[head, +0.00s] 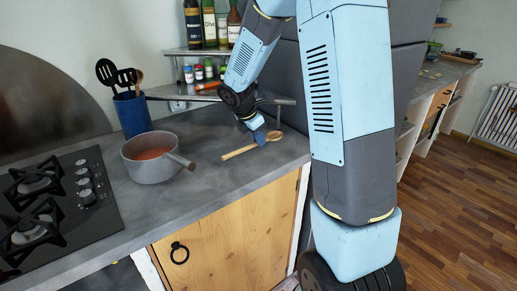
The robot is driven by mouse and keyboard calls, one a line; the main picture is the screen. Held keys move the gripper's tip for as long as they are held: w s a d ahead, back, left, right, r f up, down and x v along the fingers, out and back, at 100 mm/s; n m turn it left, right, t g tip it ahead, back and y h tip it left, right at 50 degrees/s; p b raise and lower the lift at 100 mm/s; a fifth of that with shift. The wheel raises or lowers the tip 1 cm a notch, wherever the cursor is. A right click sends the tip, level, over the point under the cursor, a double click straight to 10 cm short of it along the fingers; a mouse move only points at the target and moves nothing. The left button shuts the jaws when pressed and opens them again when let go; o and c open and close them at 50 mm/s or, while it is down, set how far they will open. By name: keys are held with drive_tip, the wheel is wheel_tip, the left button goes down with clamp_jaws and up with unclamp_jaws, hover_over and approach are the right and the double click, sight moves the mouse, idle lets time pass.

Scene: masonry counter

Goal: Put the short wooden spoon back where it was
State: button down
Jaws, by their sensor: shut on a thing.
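A wooden spoon (238,152) is at the right part of the grey counter, with its handle toward the lower left and its bowl at the upper right. My gripper (259,137) points down from above and is shut on the spoon near its bowl end. The fingers partly cover the spoon there. I cannot tell whether the spoon rests on the counter or is held just above it. A blue utensil holder (132,116) stands at the back left with black utensils and a wooden-handled one in it.
A grey pot (153,170) with red contents stands left of the spoon, its handle pointing toward it. A black gas hob (60,205) is at the left. A rack with bottles and jars (195,50) is behind. Counter (215,185) in front of the spoon is clear.

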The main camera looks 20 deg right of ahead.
sight(258, 156)
drive_tip(key=shift+f, duration=2.05)
drive_tip(key=shift+f, duration=0.1)
drive_tip(key=c, duration=1.1)
unclamp_jaws()
drive_tip(key=shift+f, duration=0.1)
drive_tip(key=w+v, duration=0.1)
drive_tip(key=v, duration=1.1)
drive_tip(key=s+d+r+m+t+y, duration=0.1)
drive_tip(key=s+d+r+m+y, duration=0.1)
drive_tip(key=s+r+m, duration=1)
drive_tip(key=s+r+m+t+y, duration=0.1)
drive_tip(key=s+m+t+y, duration=0.1)
drive_tip(key=s+m, duration=0.7)
drive_tip(key=shift+s+d+m+t, duration=0.25)
drive_tip(key=shift+s+t, duration=0.35)
drive_tip(key=shift+s, duration=3.25)
drive_tip(key=shift+r, duration=0.1)
